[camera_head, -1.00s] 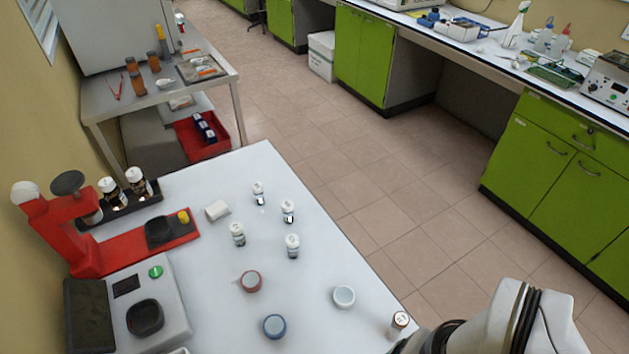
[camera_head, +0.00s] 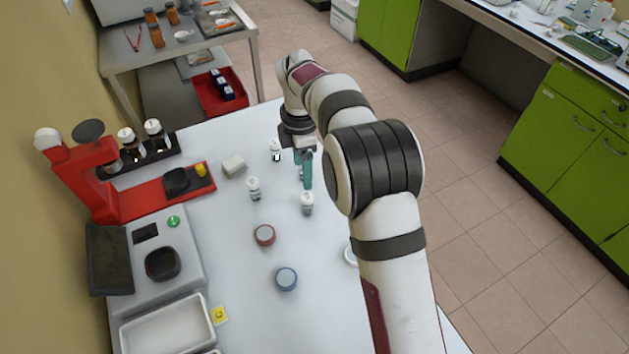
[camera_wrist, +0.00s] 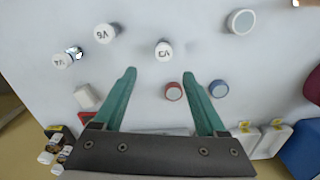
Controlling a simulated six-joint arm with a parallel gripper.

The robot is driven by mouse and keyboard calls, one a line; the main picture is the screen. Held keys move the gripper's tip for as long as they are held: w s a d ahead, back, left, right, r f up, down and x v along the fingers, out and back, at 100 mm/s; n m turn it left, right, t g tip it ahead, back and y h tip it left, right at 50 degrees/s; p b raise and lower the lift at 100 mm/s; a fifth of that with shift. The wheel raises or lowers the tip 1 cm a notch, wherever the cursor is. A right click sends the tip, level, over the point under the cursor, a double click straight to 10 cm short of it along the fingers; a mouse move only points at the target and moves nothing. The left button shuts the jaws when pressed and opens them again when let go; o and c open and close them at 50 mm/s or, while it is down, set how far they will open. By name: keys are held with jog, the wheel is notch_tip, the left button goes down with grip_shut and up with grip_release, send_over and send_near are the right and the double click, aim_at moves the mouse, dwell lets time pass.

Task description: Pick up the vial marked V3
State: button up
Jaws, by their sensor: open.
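In the wrist view, a white-capped vial (camera_wrist: 163,50) has an upside-down label that seems to read V3, though I cannot be sure. It stands just beyond the tips of my open gripper (camera_wrist: 159,75), with nothing visibly held. Two more white caps, one seemingly V6 (camera_wrist: 102,33) and one seemingly V4 (camera_wrist: 62,60), stand to the left. In the head view, my teal gripper (camera_head: 305,184) points down among the upright vials. White-capped vials show at the back (camera_head: 276,150), to the left (camera_head: 253,188) and in front (camera_head: 307,203). Another may be hidden behind the gripper.
A red cap (camera_head: 264,235), a blue cap (camera_head: 286,279) and a white round piece (camera_wrist: 240,20) lie near the vials. A white block (camera_head: 233,165) lies at left. A red stand (camera_head: 85,178), a grey device (camera_head: 185,255) and a white tray (camera_head: 168,338) line the left side.

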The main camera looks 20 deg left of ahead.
aim_at(307, 204)
jog(key=f, duration=0.9)
jog(key=d+f, duration=0.1)
jog(key=f, duration=0.3)
jog(key=shift+f, duration=0.15)
jog(key=shift+s, duration=0.1)
grip_shut()
